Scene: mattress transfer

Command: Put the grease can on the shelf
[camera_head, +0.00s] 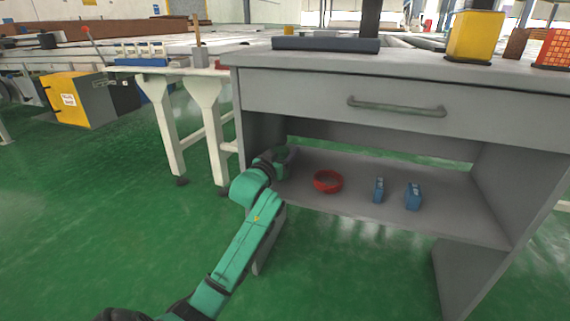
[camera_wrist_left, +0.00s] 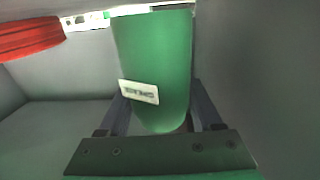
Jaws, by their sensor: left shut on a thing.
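The grease can (camera_wrist_left: 155,60) is a green cylinder with a small white label, seen upright in the left wrist view. My left gripper (camera_wrist_left: 155,118) is shut on it, with one finger on each side. In the head view my left arm reaches into the left end of the shelf (camera_head: 345,198) of a grey desk. The green can (camera_head: 283,154) shows there only in part, beside the desk's left panel. I cannot tell whether the can's bottom touches the shelf. My right gripper is not in view.
A red ring-shaped item (camera_head: 328,181) lies on the shelf right of my gripper, and two small blue boxes (camera_head: 413,196) stand further right. The desk's drawer (camera_head: 300,95) hangs above. A yellow container (camera_head: 474,37) stands on the desk top.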

